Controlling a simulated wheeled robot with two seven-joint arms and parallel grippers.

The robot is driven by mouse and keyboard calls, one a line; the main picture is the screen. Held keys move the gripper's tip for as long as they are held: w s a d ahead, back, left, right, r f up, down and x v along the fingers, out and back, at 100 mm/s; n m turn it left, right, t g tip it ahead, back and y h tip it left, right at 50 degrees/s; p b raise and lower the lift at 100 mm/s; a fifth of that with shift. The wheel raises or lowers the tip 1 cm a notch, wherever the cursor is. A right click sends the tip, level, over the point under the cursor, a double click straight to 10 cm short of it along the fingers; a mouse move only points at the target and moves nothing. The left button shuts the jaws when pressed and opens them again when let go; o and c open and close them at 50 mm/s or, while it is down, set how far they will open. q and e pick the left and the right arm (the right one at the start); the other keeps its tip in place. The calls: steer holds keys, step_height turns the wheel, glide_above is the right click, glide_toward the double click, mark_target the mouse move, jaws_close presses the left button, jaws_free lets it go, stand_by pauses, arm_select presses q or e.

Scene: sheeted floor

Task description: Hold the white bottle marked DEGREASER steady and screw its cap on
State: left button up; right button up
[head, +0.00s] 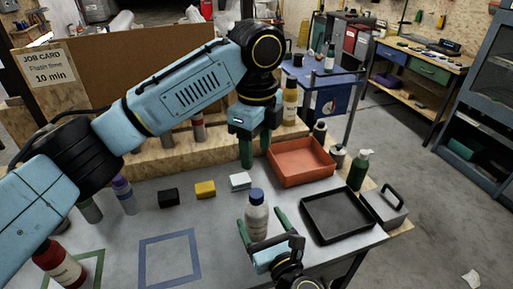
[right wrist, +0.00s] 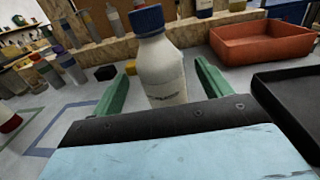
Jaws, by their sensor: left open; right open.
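The white bottle (head: 257,222) stands upright on the grey table, and its label is too small to read in the head view. A blue cap (head: 257,196) sits on its top; I cannot tell how tightly. The bottle (right wrist: 163,72) and cap (right wrist: 148,18) also show large in the right wrist view. My right gripper (head: 261,218) is open, low at the front, with one green finger on each side of the bottle. My left gripper (head: 256,155) is open and empty, pointing down above and behind the bottle, apart from the cap.
An orange tray (head: 300,178), a black tray (head: 338,237) and a green pump bottle (head: 359,170) are to the right. Black (head: 168,197), yellow (head: 205,190) and white (head: 240,181) blocks lie behind left. A blue taped square (head: 170,282) marks clear table at left.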

steer(key=b+v, duration=0.1)
steer(key=v, duration=0.5)
steer(key=shift+s+d+f, duration=0.1)
steer(key=shift+s+d, duration=0.05)
steer(key=shift+s, duration=0.2)
steer(key=shift+s+d, duration=0.3)
steer(key=shift+s, duration=0.35)
